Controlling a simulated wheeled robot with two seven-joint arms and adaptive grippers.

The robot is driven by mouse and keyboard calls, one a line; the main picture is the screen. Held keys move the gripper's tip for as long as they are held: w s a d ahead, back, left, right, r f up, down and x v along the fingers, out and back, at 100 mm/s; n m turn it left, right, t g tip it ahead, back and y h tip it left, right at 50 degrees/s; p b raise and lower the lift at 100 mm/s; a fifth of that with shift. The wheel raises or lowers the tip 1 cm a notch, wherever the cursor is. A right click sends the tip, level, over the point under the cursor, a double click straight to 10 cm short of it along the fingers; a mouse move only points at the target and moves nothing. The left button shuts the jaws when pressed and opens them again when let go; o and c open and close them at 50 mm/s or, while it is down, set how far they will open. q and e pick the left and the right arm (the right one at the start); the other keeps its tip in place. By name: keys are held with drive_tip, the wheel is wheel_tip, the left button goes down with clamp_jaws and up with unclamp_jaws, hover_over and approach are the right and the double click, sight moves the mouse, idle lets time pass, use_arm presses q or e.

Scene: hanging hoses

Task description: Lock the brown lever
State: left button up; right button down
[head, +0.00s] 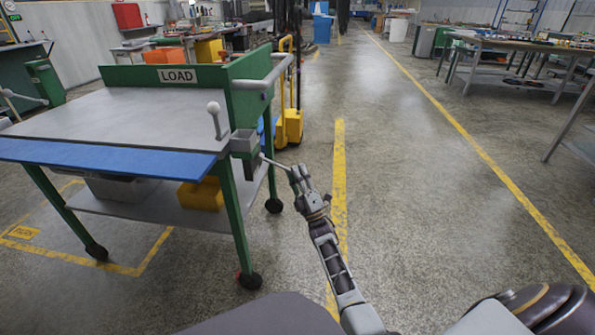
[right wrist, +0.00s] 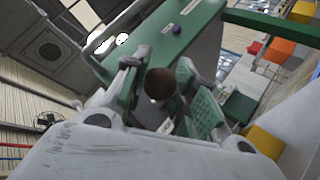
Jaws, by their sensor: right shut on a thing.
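The brown lever's round brown knob (right wrist: 161,82) shows in the right wrist view between the two fingers of my right gripper (right wrist: 160,92). In the head view my right gripper (head: 297,174) is at the right side of the green cart, shut on the lever's end. The lever's thin grey rod (head: 272,161) runs from the cart's side to the gripper, and the knob is hidden there. My left gripper is not in view.
The cart (head: 110,110) carries a LOAD sign (head: 177,75) and a white-knobbed lever (head: 214,110) standing upright. A purple knob (right wrist: 177,30) shows on a green panel in the wrist view. A yellow truck (head: 291,125) stands behind.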

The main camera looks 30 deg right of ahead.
drive_tip(key=shift+w+a+f+m+t+h, duration=0.15)
drive_tip(key=shift+f+m+t+h, duration=0.15)
drive_tip(key=shift+m+h, duration=0.2)
drive_tip(key=shift+w+a+f+m+t+h, duration=0.1)
drive_tip(key=shift+f+m+t+h, duration=0.1)
drive_tip(key=shift+f+m+h, duration=0.3)
drive_tip(key=shift+s, duration=0.1)
drive_tip(key=c, duration=1.1)
unclamp_jaws()
drive_tip(key=shift+r, duration=0.1)
drive_tip(key=v, duration=1.2)
drive_tip(key=shift+m, duration=0.3)
